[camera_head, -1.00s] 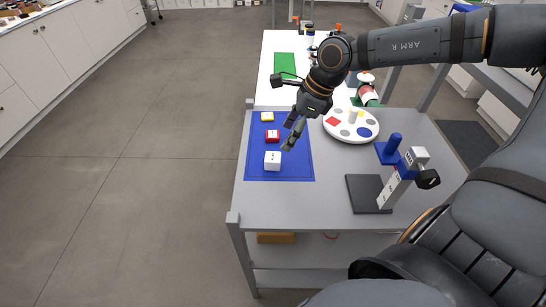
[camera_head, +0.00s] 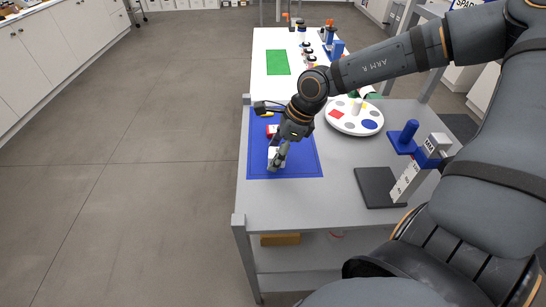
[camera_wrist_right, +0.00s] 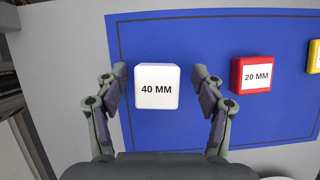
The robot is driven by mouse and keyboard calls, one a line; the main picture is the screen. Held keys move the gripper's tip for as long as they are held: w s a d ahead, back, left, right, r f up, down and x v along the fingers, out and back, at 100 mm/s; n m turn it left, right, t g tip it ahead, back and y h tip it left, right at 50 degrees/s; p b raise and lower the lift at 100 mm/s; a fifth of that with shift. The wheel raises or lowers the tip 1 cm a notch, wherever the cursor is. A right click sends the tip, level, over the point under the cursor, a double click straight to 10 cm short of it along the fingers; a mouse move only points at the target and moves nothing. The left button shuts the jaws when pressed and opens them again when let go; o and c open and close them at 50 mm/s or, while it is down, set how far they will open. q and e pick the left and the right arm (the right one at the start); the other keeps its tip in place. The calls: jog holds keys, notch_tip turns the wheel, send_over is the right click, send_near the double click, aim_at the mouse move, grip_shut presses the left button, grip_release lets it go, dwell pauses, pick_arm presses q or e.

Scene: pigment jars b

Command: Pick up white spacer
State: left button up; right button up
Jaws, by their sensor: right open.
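The white spacer (camera_wrist_right: 157,98) is a white block marked 40 MM on a blue mat (camera_wrist_right: 190,45). In the right wrist view it sits between the two open fingers of my right gripper (camera_wrist_right: 158,90), with a gap on each side. In the head view my right gripper (camera_head: 277,158) is over the spacer (camera_head: 273,152) and hides most of it. A red spacer (camera_wrist_right: 251,90) marked 20 MM lies to its right in the wrist view, and a yellow one (camera_wrist_right: 315,56) shows at the edge. My left gripper is not in view.
A round white palette (camera_head: 347,126) with coloured spots stands right of the mat on the grey table (camera_head: 270,200). A stand with a dark base (camera_head: 378,187) and blue post is nearer right. A green mat (camera_head: 278,62) lies further back.

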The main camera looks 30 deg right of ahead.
jog(key=shift+s+d+r, duration=0.1)
jog(key=shift+s, duration=0.15)
jog(key=shift+c, duration=0.2)
jog(key=shift+s, duration=0.15)
jog(key=shift+c, duration=1.1)
jog(key=shift+d, duration=0.1)
jog(key=shift+c, duration=1.3)
jog(key=c, duration=0.9)
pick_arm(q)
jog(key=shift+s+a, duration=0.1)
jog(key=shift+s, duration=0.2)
